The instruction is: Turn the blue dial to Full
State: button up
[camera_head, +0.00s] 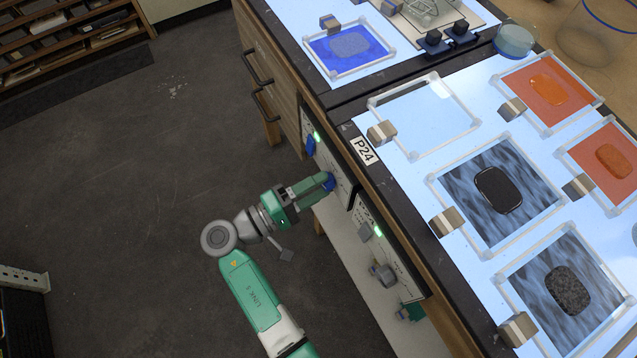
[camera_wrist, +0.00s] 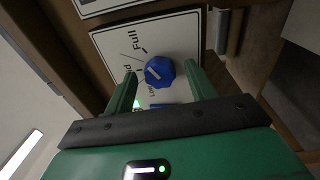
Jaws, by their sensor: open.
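The blue dial (camera_wrist: 160,72) sits on a white label plate (camera_wrist: 113,45) in the wrist view. "Full" is printed above and left of it, a word ending in "d" to the left, and "Low" below. The dial's white mark lies on its left part, pointing up-left. My gripper (camera_wrist: 160,68) is open, with one green finger on each side of the dial; I cannot tell whether they touch it. In the head view my gripper (camera_head: 323,185) is at the cabinet front, and the dial (camera_head: 331,181) shows partly behind its fingers.
Another blue control (camera_head: 310,145) is above the dial beside a green light. A second panel (camera_head: 374,234) with a grey knob (camera_head: 384,274) is lower right.

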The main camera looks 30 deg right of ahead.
jog(key=a+p, duration=0.1)
jog(key=a, duration=0.6)
jog(key=shift+s+f, duration=0.2)
jog(key=shift+s, duration=0.1)
